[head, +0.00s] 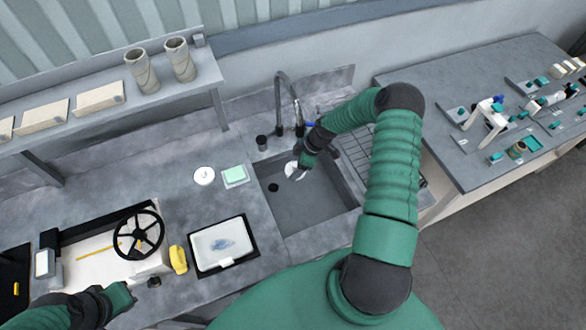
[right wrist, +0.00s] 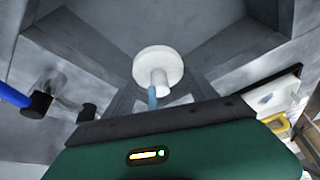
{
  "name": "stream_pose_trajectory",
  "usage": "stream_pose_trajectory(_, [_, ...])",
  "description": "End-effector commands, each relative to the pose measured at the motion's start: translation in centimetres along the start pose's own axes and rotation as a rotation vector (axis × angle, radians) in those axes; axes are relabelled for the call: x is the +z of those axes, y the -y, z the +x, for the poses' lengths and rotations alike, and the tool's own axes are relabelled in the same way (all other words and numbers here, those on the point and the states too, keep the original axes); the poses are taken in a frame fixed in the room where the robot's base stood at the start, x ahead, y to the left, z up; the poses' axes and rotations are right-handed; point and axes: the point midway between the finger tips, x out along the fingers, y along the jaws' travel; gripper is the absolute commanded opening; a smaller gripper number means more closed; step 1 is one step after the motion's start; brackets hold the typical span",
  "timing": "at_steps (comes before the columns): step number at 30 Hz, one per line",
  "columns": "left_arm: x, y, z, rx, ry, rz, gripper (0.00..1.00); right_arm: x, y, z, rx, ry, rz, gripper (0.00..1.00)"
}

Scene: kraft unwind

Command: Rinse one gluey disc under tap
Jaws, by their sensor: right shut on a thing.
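My right gripper (head: 300,168) reaches over the sink (head: 310,208) and is shut on a white disc (head: 291,169). In the right wrist view the disc (right wrist: 158,63) is round, with a short white stub below and a narrow pale-blue piece at the stub. I cannot tell whether glue is on it. The tap (head: 282,100) rises behind the sink, its spout near the gripper; I cannot make out running water. Another white round piece (head: 204,176) lies on the counter left of the sink. My left gripper (head: 122,296) is at the lower left, its jaws unclear.
A pale green block (head: 235,175) sits beside the sink. A black-rimmed white tray (head: 222,245), a yellow object (head: 178,260) and a black handwheel (head: 139,235) stand to the left. A ribbed drainer (head: 357,150) lies right of the sink. A table (head: 450,85) with small parts is at right.

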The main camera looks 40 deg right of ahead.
Motion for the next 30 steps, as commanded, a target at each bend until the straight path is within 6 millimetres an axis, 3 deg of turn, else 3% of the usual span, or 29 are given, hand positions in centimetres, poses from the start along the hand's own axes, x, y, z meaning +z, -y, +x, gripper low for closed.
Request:
stream_pose_trajectory(10, [0.0, 0.0, 0.1, 0.0, 0.0, 0.0, 0.0, 0.2, 0.0, -0.1, 0.001, 0.0, -0.001, 0.19])
stream_pose_trajectory(20, [0.2, 0.0, 0.7, 0.0, 0.0, 0.0, 0.0, -0.8, -0.1, 0.3, 0.002, 0.0, -0.001, 0.19])
stream_pose_trajectory(30, [0.2, 0.0, 0.7, 0.0, 0.0, 0.0, 0.0, -0.3, -0.1, 0.1, 0.002, 0.0, 0.0, 0.19])
